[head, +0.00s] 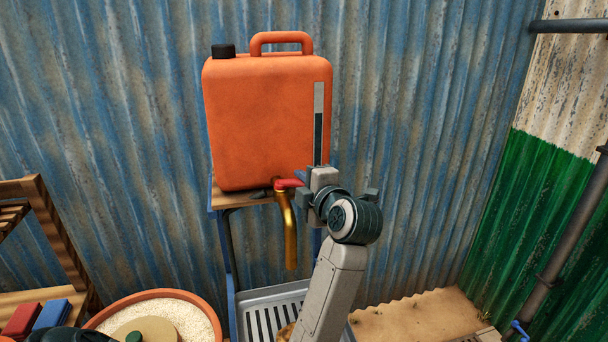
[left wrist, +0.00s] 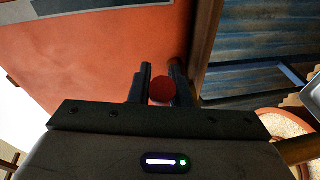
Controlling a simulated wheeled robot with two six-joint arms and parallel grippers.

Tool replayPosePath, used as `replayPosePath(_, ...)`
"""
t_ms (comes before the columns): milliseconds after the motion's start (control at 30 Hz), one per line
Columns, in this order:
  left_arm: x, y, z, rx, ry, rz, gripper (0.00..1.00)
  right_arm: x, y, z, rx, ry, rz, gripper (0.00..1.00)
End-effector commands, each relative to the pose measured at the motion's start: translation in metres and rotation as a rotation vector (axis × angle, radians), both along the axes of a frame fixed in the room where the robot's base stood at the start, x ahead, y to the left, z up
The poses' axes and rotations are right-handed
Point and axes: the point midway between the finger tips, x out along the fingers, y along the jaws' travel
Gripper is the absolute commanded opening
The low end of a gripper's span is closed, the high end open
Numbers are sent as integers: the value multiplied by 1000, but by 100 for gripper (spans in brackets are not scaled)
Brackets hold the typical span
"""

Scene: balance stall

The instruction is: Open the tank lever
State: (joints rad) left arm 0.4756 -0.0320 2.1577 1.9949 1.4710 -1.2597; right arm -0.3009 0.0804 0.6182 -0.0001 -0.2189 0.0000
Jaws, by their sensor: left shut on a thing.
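The orange tank (head: 262,125) stands upright on a stand, with a black cap and a level strip down its front. A brass tap (head: 289,235) sticks out low on its front, its spout pointing down. The red tank lever (head: 289,183) sits on top of the tap. My left gripper (head: 302,179) is at the lever and shut on it. In the left wrist view the round red lever end (left wrist: 161,91) lies between the two dark fingers, with the tank face (left wrist: 85,60) behind. The fingertips are partly hidden in the head view.
A slatted metal drip tray (head: 262,322) lies below the spout, partly hidden by my left arm. An orange-rimmed bowl of pale grains (head: 185,313), red and blue blocks (head: 52,313) and a wooden rack (head: 45,225) are at lower left. Corrugated walls close off the back and right.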

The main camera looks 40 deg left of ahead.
Motion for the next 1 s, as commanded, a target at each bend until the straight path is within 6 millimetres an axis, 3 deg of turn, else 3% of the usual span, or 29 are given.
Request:
replayPosePath(600, -2, -1, -1, -1, 1, -48, 0, 2, -1, 6, -1, -2, 1, 36)
replayPosePath(633, -2, -1, -1, -1, 2, -48, 23, 2, -1, 6, -1, -2, 1, 36)
replayPosePath(700, -2, -1, -1, -1, 1, -48, 37, 2, -1, 6, -1, -2, 0, 36)
replayPosePath(1000, -2, -1, 0, 0, 1, -48, 39, 2, 2, 6, 1, -2, -1, 36)
